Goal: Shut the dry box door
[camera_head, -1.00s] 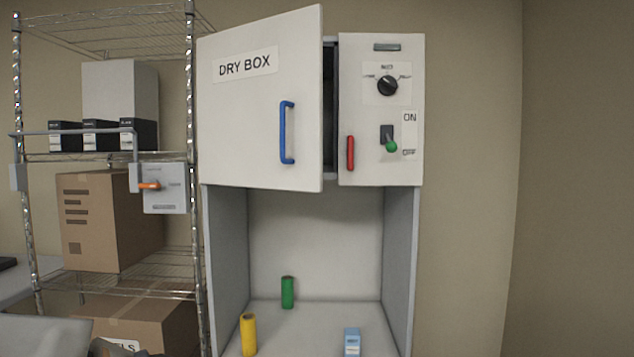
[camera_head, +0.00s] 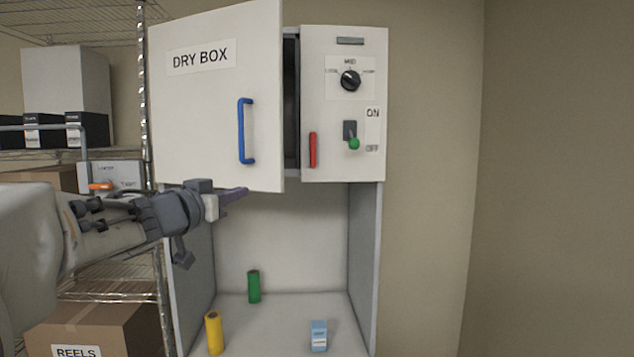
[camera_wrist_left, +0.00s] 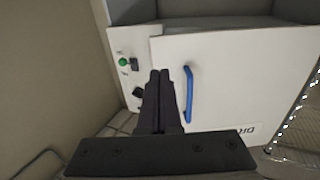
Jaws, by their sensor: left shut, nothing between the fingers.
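The dry box door (camera_head: 212,115) is white with a DRY BOX label and stands ajar. A dark gap shows between its right edge and the control panel (camera_head: 335,165). Its blue handle (camera_head: 241,131) is upright near the free edge. In the left wrist view the blue handle (camera_wrist_left: 188,93) is just right of my fingers, and the door (camera_wrist_left: 245,85) fills the right side. My left gripper (camera_head: 240,193) is shut and empty, at the level of the door's lower edge and below the handle. Its closed fingers also show in the left wrist view (camera_wrist_left: 160,75). My right gripper is out of view.
The panel carries a black knob (camera_head: 350,80), a green-tipped switch (camera_head: 353,143) and a red handle (camera_head: 313,149). Below stand a yellow cylinder (camera_head: 214,333), a green cylinder (camera_head: 254,286) and a small blue box (camera_head: 318,336). A wire shelf (camera_head: 145,100) with boxes is at left.

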